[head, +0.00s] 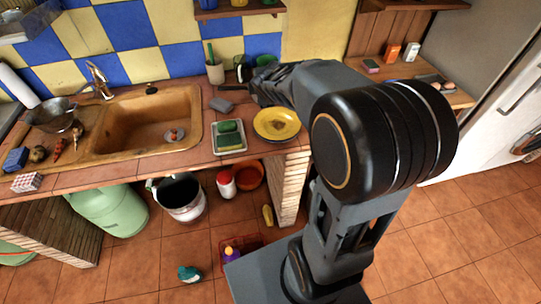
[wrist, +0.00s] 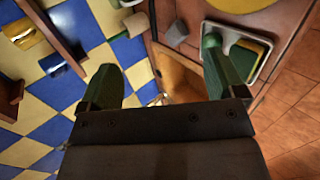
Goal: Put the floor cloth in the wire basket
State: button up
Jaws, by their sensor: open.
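A small grey folded piece (head: 221,104), which looks like the floor cloth, lies on the tiled counter right of the sink. It also shows in the wrist view (wrist: 173,35), beyond and between my fingers. My gripper (head: 240,91) is over the counter's back part, just right of the grey piece, partly hidden by my arm. In the wrist view my gripper (wrist: 160,75) has its two green fingers wide apart with nothing between them. A red wire basket (head: 262,239) stands on the floor in front of the counter, with a purple bottle (head: 229,252) in it.
A tray (head: 243,148) with green and yellow pads and a yellow plate (head: 277,123) stand near the grey piece. A beige pot (head: 215,72) is behind it. A bucket (head: 181,198), a red-and-white container (head: 226,183) and a teal item (head: 189,273) are below.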

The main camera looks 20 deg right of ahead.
jog(key=s+a+m+g, duration=0.2)
jog(key=s+m, duration=0.5)
jog(key=s, duration=0.2)
jog(key=shift+s+a, duration=0.3)
jog(key=shift+s, duration=0.05)
jog(key=shift+o, duration=0.4)
jog(key=s+a+f+m+g+y, duration=0.2)
jog(key=s+a+m, duration=0.3)
jog(key=s+m, duration=0.3)
jog(key=s+g, duration=0.1)
jog(key=s, duration=0.3)
jog(key=shift+s+f+g, duration=0.2)
jog(key=shift+s+g, duration=0.05)
jog(key=shift+g, duration=0.15)
jog(key=w+a+f+m+y, duration=0.1)
jog(key=w+a+m+y, duration=0.3)
jog(key=w+m, duration=0.45)
jog(key=m+t+y+b, duration=0.1)
jog(key=m+t+y, duration=0.45)
jog(key=m, duration=1.55)
send_near(227, 105)
jog(key=shift+w+a+f+t+h+p, duration=0.3)
jog(key=shift+a+t+h+p, duration=0.1)
jog(key=shift+a, duration=0.2)
jog(key=shift+w+a+f+t+h+p, duration=0.25)
jog(key=shift+w+a+f+t+h, duration=0.1)
jog(key=shift+a, duration=0.3)
jog(key=shift+p+x, duration=0.95)
jog(key=shift+x, duration=2.2)
jog(key=c, duration=1.1)
